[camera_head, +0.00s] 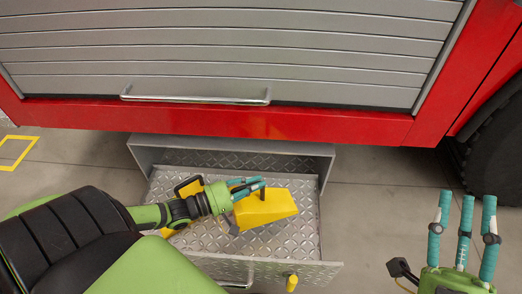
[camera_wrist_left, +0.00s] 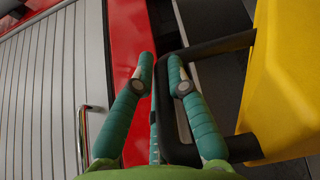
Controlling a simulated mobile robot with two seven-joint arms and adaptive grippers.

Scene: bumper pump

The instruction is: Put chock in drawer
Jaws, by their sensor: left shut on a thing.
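A yellow wedge chock (camera_head: 270,207) with a black handle is over the open diamond-plate drawer (camera_head: 302,240). I cannot tell whether it touches the drawer floor. My left gripper (camera_head: 254,188) is shut on the chock's handle. In the left wrist view, the teal fingers (camera_wrist_left: 160,80) are at the black handle (camera_wrist_left: 183,125), with the yellow body (camera_wrist_left: 285,90) to the right. A second yellow chock, with a black handle (camera_head: 188,186), sits in the drawer's left part, mostly hidden by my left arm. My right gripper (camera_head: 463,222) is open and empty, right of the drawer.
The drawer slides out of a grey housing (camera_head: 148,155) below the red truck body (camera_head: 230,120). A closed roller shutter (camera_head: 220,50) with a bar handle is above. A tyre (camera_head: 497,150) stands at right. A yellow latch (camera_head: 292,283) is at the drawer front.

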